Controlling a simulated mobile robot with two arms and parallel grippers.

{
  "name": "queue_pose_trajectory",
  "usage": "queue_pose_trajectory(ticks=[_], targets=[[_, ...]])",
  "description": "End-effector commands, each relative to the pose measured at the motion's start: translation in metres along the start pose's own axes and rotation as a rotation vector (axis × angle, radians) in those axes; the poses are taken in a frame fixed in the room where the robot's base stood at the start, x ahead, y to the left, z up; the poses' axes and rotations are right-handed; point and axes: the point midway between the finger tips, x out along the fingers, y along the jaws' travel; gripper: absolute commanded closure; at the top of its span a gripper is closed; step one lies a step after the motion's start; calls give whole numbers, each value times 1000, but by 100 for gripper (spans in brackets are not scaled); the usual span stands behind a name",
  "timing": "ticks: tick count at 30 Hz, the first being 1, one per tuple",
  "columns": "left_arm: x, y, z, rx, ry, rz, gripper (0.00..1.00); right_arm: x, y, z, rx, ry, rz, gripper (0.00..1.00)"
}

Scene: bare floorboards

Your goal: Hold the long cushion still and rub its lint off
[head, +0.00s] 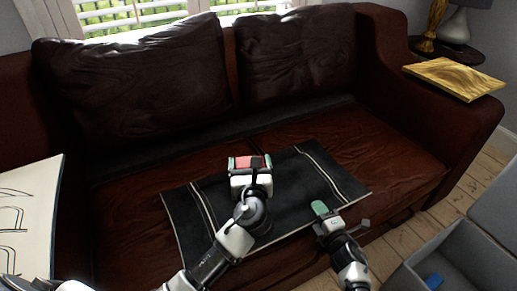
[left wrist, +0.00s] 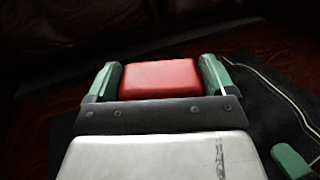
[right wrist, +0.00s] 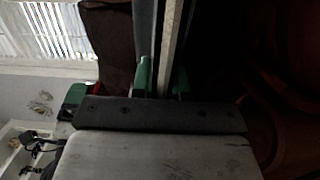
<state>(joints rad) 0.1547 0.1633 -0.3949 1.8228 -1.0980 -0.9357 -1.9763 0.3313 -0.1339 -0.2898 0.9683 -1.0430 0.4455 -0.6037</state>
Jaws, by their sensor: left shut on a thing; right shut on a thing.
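The long cushion (head: 292,184) is dark grey, with pale stripes near both ends. It lies flat across the front of the sofa seat. My left gripper (head: 246,163) is over its upper middle, shut on a red block (left wrist: 158,79). The block's underside is hidden, so I cannot tell whether it touches the cushion. My right gripper (head: 322,209) is at the cushion's front edge, right of the middle. Its green fingers (right wrist: 162,78) are shut on that edge, which shows as a thin pale-sided strip (right wrist: 172,40). No lint is discernible.
The brown sofa has two large back cushions (head: 135,76) (head: 297,55). A wooden board (head: 455,77) lies on its right arm. A grey bin (head: 470,262) with a blue item (head: 433,281) stands at lower right. A white panel with line drawings (head: 28,215) is at left.

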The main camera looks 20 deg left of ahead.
Motion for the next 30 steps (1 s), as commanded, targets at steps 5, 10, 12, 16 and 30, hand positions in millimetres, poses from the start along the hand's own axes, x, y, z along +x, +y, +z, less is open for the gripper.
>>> queue_pose_trajectory(ticks=[5, 10, 12, 16, 30], targets=[[0, 0, -17, 2, 1, 0, 41, 0, -1, 0, 0, 0, -2, 100], [0, 0, -32, 1, 1, -1, 41, 0, -1, 0, 0, 0, -2, 100], [0, 0, -39, 2, 1, -1, 41, 0, -1, 0, 0, 0, -2, 100], [0, 0, -50, 2, 1, 0, 41, 0, -1, 0, 0, 0, -2, 100], [13, -31, -65, -2, 1, -1, 41, 0, -1, 0, 0, 1, -1, 100]])
